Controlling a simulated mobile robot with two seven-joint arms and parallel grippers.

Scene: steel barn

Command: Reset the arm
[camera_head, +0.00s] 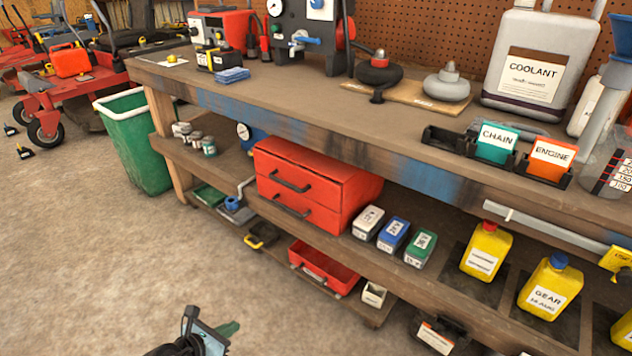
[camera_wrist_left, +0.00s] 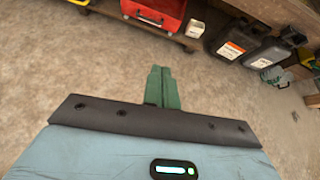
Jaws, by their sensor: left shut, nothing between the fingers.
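My left gripper (camera_head: 229,329) shows at the bottom of the head view, low in front of the workbench and above the concrete floor. In the left wrist view its two green fingers (camera_wrist_left: 162,88) are together with nothing between them. The fingers point toward the bench's bottom shelf and are apart from everything on it. My right gripper is not in either view.
The wooden workbench (camera_head: 300,110) holds a red two-drawer toolbox (camera_head: 310,185), yellow bottles and small boxes on its shelves. A red open drawer (camera_head: 322,268) sits at the bottom. A green bin (camera_head: 137,140) stands at its left end. The floor (camera_head: 110,270) in front is clear.

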